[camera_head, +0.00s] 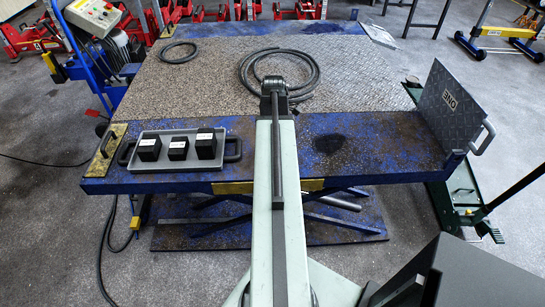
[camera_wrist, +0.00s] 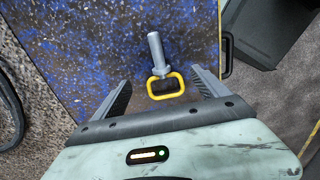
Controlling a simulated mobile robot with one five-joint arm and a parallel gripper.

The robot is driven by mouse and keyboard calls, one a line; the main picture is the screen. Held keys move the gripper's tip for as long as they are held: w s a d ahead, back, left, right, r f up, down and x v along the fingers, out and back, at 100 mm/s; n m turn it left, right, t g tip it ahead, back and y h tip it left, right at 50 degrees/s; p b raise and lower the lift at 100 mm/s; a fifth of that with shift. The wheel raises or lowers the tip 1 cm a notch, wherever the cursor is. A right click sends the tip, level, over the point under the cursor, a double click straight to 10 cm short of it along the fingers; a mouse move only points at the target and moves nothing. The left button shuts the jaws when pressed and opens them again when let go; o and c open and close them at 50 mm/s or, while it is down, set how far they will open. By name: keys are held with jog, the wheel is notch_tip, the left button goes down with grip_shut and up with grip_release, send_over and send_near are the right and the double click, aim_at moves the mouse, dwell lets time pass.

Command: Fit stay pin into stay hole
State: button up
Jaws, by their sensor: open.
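The stay pin (camera_wrist: 156,52) shows in the wrist view as a grey shaft with a wider collar and a yellow loop handle. It is over a worn blue surface; I cannot tell whether it lies flat or stands. My gripper (camera_wrist: 162,78) is open, with one finger on each side of the yellow loop and gaps on both sides. Nothing is held. In the head view my arm reaches over the lift table (camera_head: 350,132), and the gripper and pin are hidden. I cannot make out the stay hole in either view.
A grey tray (camera_head: 168,160) with three black boxes stands at the table's front left. A black hose (camera_head: 312,82) lies coiled beyond my arm. A tread-plate panel (camera_head: 452,110) stands at the right edge. The table between my arm and that panel is largely clear.

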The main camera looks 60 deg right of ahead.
notch_tip(320, 180, down, 5)
jog(key=b, duration=0.4)
jog(key=shift+s+a, duration=0.15)
jog(key=shift+r, duration=0.25)
jog(key=c, duration=1.8)
